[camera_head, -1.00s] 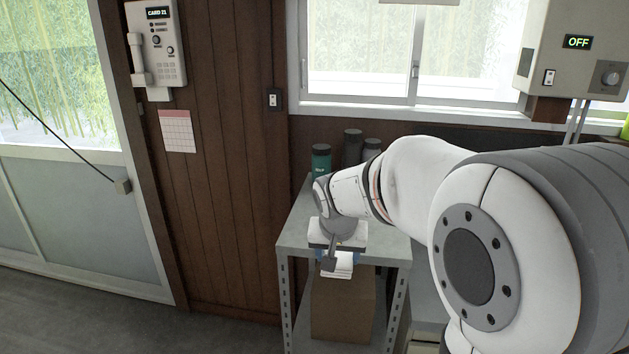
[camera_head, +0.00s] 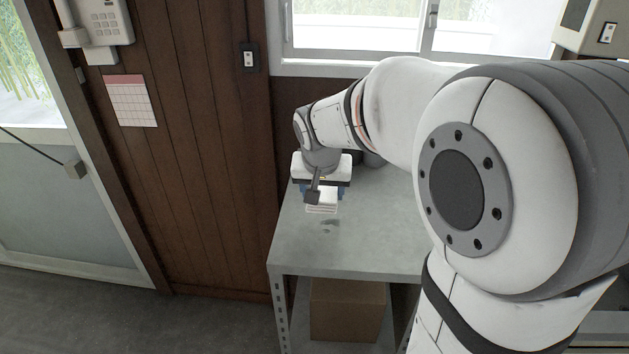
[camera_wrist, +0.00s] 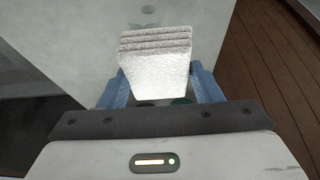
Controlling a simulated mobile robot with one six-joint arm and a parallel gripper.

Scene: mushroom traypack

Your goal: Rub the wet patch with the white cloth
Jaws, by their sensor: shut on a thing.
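My gripper (camera_head: 322,192) is above the grey shelf top (camera_head: 385,235), shut on the folded white cloth (camera_head: 321,207). In the wrist view, the blue fingers of my gripper (camera_wrist: 160,88) hold the cloth (camera_wrist: 155,62) from both sides, its layered edge pointing away. The wet patch (camera_head: 328,226) is a small dark mark on the shelf top, just in front of the cloth in the head view. A small dark mark near the top of the wrist view (camera_wrist: 148,10) may be part of it. I cannot tell whether the cloth touches the surface.
A cardboard box (camera_head: 347,310) stands on the lower shelf. A wooden wall (camera_head: 200,150) runs behind and left of the shelf. Dark round tops (camera_wrist: 180,101) show behind the cloth in the wrist view. The front of the shelf top is clear.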

